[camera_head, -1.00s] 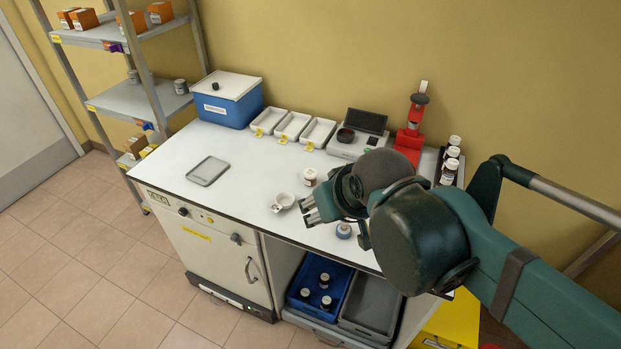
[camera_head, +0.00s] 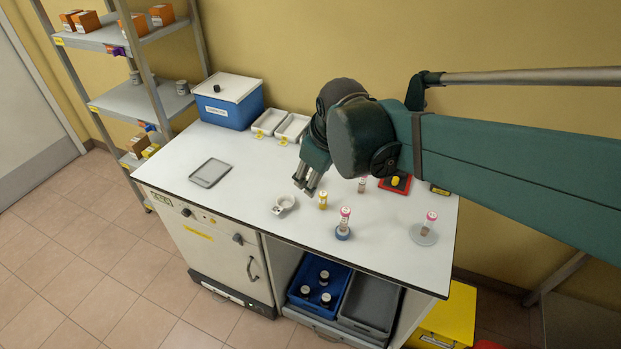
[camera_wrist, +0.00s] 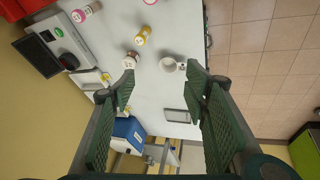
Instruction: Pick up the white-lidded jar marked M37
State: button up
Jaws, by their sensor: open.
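A small jar with a white lid and a brown body (camera_wrist: 131,60) stands on the bench in the wrist view, just beyond the left fingertip. Its marking is too small to read, so I cannot tell whether it says M37. In the head view now, my arm hides that jar. My gripper (camera_head: 305,182) hangs over the middle of the bench, pointing down, behind a white cup. In the wrist view my gripper (camera_wrist: 160,85) is open, its two green fingers wide apart with nothing between them.
A white cup (camera_head: 283,204) and a yellow-capped vial (camera_head: 323,201) stand close to my gripper. A pink-capped vial (camera_head: 344,217) stands on a blue base. A grey tray (camera_head: 210,173) lies left. A blue box (camera_head: 228,101) stands at the back. Bench front left is clear.

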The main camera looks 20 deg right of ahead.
jog(key=w+d+f+n+g+p, duration=0.1)
jog(key=w+d+f+n+p, duration=0.1)
jog(key=w+f+n, duration=0.2)
jog(key=w+d+f+n+g+p, duration=0.2)
jog(key=w+f+n+p, duration=0.1)
jog(key=w, duration=0.6)
jog(key=w+d+f+n+g+p, duration=0.1)
jog(key=w+d+f+n+p, duration=0.1)
jog(key=w+f+n, duration=0.2)
jog(key=shift+w+d+f+n+g, duration=0.1)
jog(key=shift+w+f+n+g, duration=0.1)
jog(key=shift+w+f, duration=0.4)
jog(key=shift+w+f+n+g, duration=0.1)
jog(key=shift+w+f+n, duration=0.15)
jog(key=shift+w, duration=0.55)
jog(key=shift+w+d+f+n+p, duration=0.15)
jog(key=shift+w+f+n+p, duration=0.1)
jog(key=shift+f+p, duration=0.25)
jog(key=shift+f, duration=0.2)
jog(key=shift+f, duration=1.2)
jog(key=shift+f, duration=0.1)
jog(key=shift+f, duration=2.5)
